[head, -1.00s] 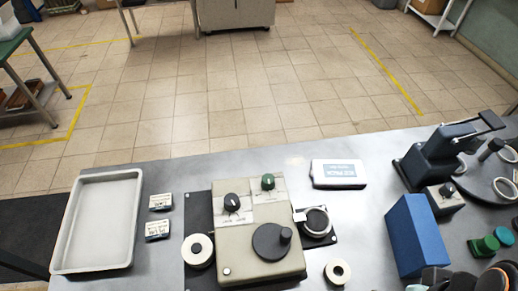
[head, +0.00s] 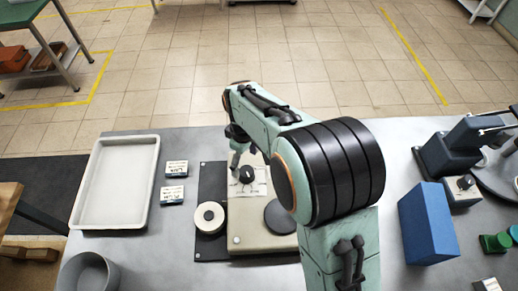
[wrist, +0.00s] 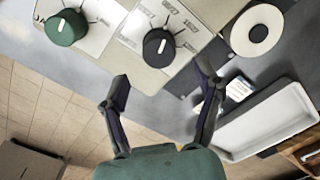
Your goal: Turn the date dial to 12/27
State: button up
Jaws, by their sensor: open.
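The black dial (head: 247,174) with a white pointer line sits on the pale panel of a beige machine (head: 250,243). In the wrist view the black dial (wrist: 158,47) has several printed date labels around it, too small to read surely. A green dial (wrist: 65,27) is beside it. My gripper (wrist: 162,72) is open and empty, its two fingers spread toward the black dial without visibly holding it. In the head view my gripper (head: 236,160) is close by the black dial, partly hidden by my arm, which also hides the green dial.
A white tray (head: 78,222) and two small labelled boxes (head: 172,195) are at the left. A tape roll (head: 209,217) is beside the machine. A blue block (head: 428,222) stands at the right. A dark crank knob (head: 279,215) is on the machine.

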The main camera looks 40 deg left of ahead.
aim_at(247, 171)
notch_tip(247, 171, down, 6)
jog(key=shift+d+r, duration=0.1)
jog(key=shift+r, duration=0.05)
jog(key=c, duration=1.2)
